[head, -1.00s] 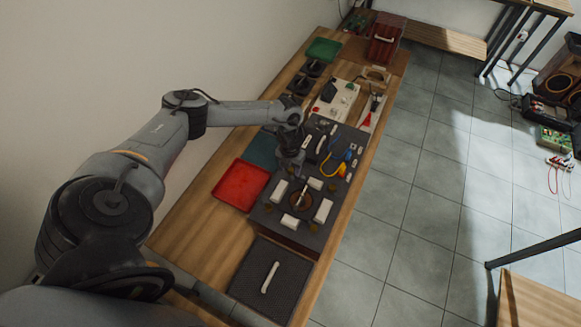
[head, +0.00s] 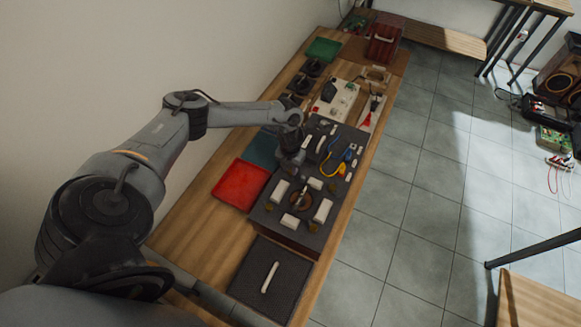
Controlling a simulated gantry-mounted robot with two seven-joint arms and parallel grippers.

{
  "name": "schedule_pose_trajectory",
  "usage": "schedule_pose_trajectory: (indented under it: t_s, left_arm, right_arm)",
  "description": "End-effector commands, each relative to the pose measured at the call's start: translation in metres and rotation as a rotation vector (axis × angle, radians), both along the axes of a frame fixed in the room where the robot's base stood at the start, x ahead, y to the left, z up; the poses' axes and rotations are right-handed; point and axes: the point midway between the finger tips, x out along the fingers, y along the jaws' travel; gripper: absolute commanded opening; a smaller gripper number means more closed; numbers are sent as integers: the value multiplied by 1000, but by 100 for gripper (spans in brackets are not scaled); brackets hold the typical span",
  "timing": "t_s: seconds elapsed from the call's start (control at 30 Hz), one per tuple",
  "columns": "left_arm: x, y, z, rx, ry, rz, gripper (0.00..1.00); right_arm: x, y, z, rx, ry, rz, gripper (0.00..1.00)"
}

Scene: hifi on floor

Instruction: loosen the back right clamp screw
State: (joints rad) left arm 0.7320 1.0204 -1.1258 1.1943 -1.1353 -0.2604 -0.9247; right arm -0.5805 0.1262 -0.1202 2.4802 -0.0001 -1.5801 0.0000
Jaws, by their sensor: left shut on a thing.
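A dark fixture block (head: 270,222) lies on the long wooden bench, with white blocks (head: 322,210) around a round brown recess (head: 302,200). Small brownish knobs, which look like clamp screws, stand around it; one is at the right side (head: 332,187) and one at the front (head: 311,228). My left gripper (head: 297,171) points down at the far side of the white blocks. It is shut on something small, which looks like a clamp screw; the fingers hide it. My right gripper is not in view.
A red tray (head: 240,185) lies left of the fixture and a green tray (head: 323,49) at the far end. A yellow and blue cable tool (head: 338,164) and small white parts lie right of my gripper.

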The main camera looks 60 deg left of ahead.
Motion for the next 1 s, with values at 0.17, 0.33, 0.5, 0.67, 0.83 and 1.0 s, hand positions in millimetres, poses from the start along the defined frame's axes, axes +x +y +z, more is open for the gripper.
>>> schedule_pose_trajectory:
  t_s: [0.17, 0.33, 0.5, 0.67, 0.83, 1.0]
  left_arm:
    - [0, 0, 2, -1, 2, 83, 0]
    - [0, 0, 2, -1, 1, 212, 0]
    - [0, 0, 3, -1, 2, 372, 0]
    - [0, 0, 3, 0, 2, 524, 0]
    - [0, -1, 3, -1, 2, 686, 0]
    - [0, 0, 3, 0, 1, 848, 0]
  right_arm:
    - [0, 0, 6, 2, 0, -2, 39]
    - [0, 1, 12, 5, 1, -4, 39]
    - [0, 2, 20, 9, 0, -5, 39]
    - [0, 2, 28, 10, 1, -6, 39]
    - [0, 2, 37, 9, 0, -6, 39]
    - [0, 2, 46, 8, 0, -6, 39]
